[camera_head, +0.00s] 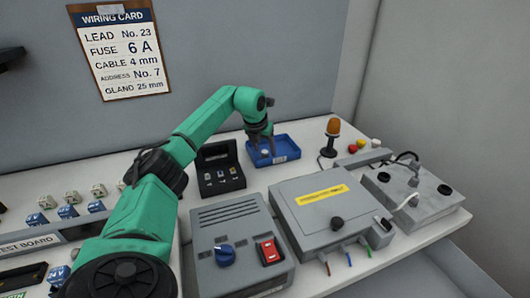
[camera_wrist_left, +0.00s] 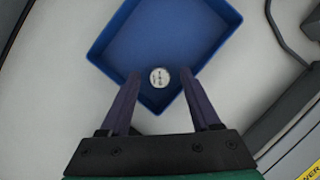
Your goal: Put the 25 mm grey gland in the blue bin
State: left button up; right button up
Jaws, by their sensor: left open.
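The blue bin (camera_head: 288,147) stands on the bench near the back wall, and it fills the upper middle of the left wrist view (camera_wrist_left: 165,32). A small round pale grey piece with markings (camera_wrist_left: 159,78), which looks like the gland, shows against the bin's floor; its markings are too small to read. My left gripper (camera_head: 262,146) is over the bin, pointing down. In the left wrist view its open fingers (camera_wrist_left: 161,76) stand apart on either side of the piece, with gaps between. My right gripper is out of view.
A black holder (camera_head: 219,168) with small parts stands left of the bin. An orange beacon (camera_head: 332,128) and coloured buttons (camera_head: 358,146) are to its right. Grey boxes (camera_head: 323,209) fill the front. A wiring card (camera_head: 119,50) on the wall reads gland 25 mm.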

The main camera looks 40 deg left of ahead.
pick_arm(q)
jog(key=v, duration=1)
